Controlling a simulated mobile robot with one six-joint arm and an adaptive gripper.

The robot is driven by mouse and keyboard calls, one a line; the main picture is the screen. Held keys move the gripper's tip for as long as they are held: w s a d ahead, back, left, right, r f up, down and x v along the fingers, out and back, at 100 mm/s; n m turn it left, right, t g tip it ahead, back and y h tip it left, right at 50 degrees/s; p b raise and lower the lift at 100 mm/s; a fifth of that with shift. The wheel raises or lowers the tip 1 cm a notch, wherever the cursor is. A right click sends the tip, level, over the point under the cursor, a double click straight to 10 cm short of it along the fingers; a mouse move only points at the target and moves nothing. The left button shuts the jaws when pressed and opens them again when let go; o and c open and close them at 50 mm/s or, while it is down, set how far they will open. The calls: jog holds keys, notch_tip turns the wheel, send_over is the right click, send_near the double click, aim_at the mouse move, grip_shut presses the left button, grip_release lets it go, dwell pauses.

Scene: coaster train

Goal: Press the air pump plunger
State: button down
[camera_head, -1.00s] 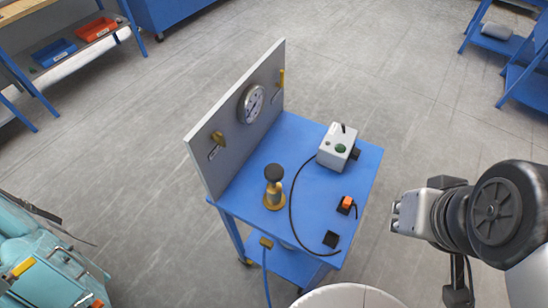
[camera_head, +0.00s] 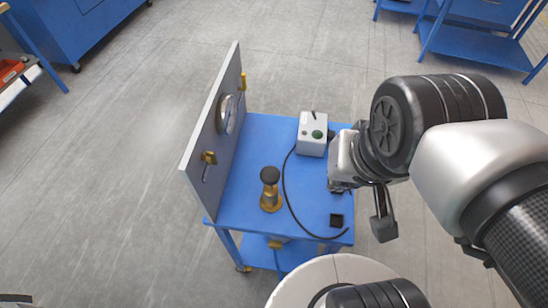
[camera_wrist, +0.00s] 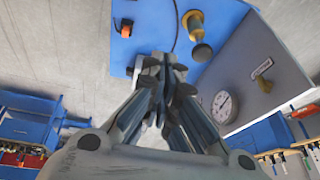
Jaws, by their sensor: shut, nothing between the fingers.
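The air pump (camera_head: 270,202) stands upright on the blue cart top, a brass body with a black round plunger knob (camera_head: 270,175). The knob is up, with a gap of shaft above the body. In the wrist view the black knob (camera_wrist: 202,52) shows to the upper right of my fingertips, with the brass pump body (camera_wrist: 192,20) beyond it. My gripper (camera_head: 339,186) is over the right side of the cart, to the right of the pump and apart from it. In the wrist view my gripper (camera_wrist: 165,66) has its fingers together and holds nothing.
A grey upright panel (camera_head: 212,140) with a round gauge (camera_head: 228,114) and yellow valve handles borders the cart's left side. A black cable curves between pump and gripper.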

jog(key=w+a+r+m+g+p, duration=0.2)
jog(key=w+a+m+p, duration=0.25)
jog(key=w+m, duration=0.4)
jog(key=m+g+p, duration=0.2)
jog(key=m+p, duration=0.2)
jog(key=m, duration=0.7)
send_over(276, 174)
notch_tip(276, 174, down, 3)
notch_tip(276, 174, down, 14)
jog(key=b, duration=0.2)
jog(key=shift+b, duration=0.3)
notch_tip(276, 174, down, 6)
jog(key=b, duration=0.4)
jog(key=shift+r, duration=0.1)
jog(key=shift+s+r, duration=0.1)
